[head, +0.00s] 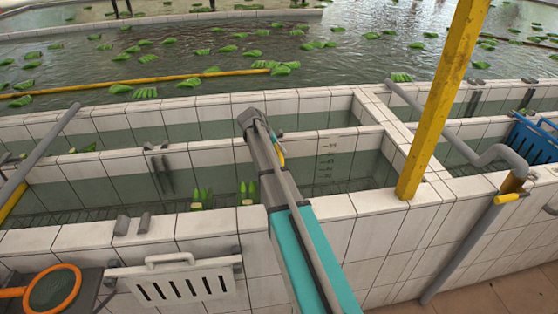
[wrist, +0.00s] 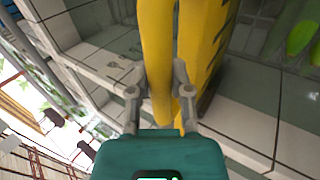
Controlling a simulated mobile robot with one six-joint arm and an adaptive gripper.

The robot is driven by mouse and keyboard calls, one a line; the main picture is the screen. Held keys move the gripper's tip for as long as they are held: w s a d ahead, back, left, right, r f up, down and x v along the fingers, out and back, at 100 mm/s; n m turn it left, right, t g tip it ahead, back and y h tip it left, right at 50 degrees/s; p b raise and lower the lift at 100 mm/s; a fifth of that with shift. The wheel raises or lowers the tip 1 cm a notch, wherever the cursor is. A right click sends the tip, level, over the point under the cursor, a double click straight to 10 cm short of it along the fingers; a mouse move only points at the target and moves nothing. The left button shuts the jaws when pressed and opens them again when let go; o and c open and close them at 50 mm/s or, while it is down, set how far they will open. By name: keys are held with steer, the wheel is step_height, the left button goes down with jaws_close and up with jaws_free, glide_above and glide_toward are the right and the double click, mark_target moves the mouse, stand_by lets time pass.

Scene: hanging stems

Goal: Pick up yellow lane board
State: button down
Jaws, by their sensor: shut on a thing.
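The yellow lane board (wrist: 157,45) stands between the two grey fingers of my gripper (wrist: 159,72) in the wrist view, running up out of the frame. My gripper is shut on it. A second yellow face with dark marks (wrist: 203,45) shows just right of it; I cannot tell whether it is part of the same board. In the head view my arm hides the gripper and nearly all of the board. Only a small yellow patch (head: 281,158) shows beside my arm, above the tiled basin.
White-tiled basin walls (head: 75,240) enclose water channels. A yellow post (head: 440,100) rises at right, near a grey pipe (head: 490,155) and a blue crate (head: 535,138). A white slotted panel (head: 178,283) hangs at front left. Green bunches float in the far pool (head: 330,70).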

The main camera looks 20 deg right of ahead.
steer(key=shift+r, duration=0.2)
step_height(320, 180, up, 28)
steer(key=p, duration=2.7)
steer(key=shift+f+p, duration=0.2)
steer(key=shift+p, duration=0.2)
steer(key=shift+s, duration=0.1)
